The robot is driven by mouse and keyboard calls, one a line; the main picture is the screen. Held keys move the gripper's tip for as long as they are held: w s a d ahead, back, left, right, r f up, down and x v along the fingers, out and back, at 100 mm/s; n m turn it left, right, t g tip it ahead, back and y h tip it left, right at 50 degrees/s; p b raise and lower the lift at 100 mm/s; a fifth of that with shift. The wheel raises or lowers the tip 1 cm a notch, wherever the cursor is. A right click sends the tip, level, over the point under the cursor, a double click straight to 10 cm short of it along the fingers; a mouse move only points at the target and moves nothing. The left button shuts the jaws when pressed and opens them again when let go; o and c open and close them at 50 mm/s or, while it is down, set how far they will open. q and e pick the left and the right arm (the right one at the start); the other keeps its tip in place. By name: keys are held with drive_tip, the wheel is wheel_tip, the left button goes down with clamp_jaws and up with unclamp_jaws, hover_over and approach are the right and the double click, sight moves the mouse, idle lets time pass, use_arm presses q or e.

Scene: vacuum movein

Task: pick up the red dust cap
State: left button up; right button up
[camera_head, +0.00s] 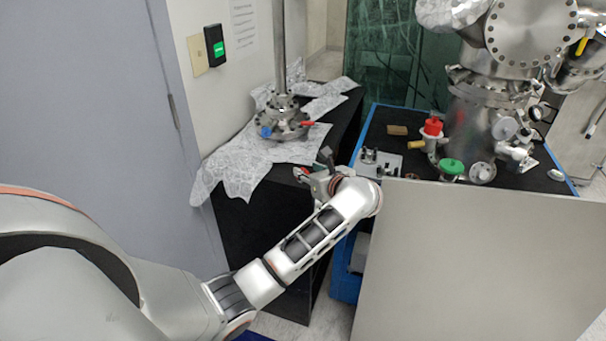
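A bright red cap (433,127) stands upright on a fitting on the blue-edged black table at the right, left of the large steel chamber. My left arm reaches from the lower left, and its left gripper (312,164) is over the right part of the black bench, left of that table and apart from the cap. Its dark fingers appear spread. A small reddish spot shows by the left finger; I cannot tell what it is. My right gripper is not in view.
A steel flange (284,126) with blue and red handles stands on crumpled foil (238,168) on the black bench. A green cap (451,167) and small metal parts sit near the red cap. A large grey panel (480,262) fronts the right table.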

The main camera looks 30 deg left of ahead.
sight(303, 169)
use_arm(q)
drive_tip(key=shift+f+x, duration=0.15)
drive_tip(key=shift+x, duration=1.05)
drive_tip(key=shift+f+x, duration=0.15)
drive_tip(key=shift+x, duration=1)
drive_tip(key=shift+s+d+f, duration=0.1)
drive_tip(key=shift+s, duration=0.05)
drive_tip(key=c, duration=0.9)
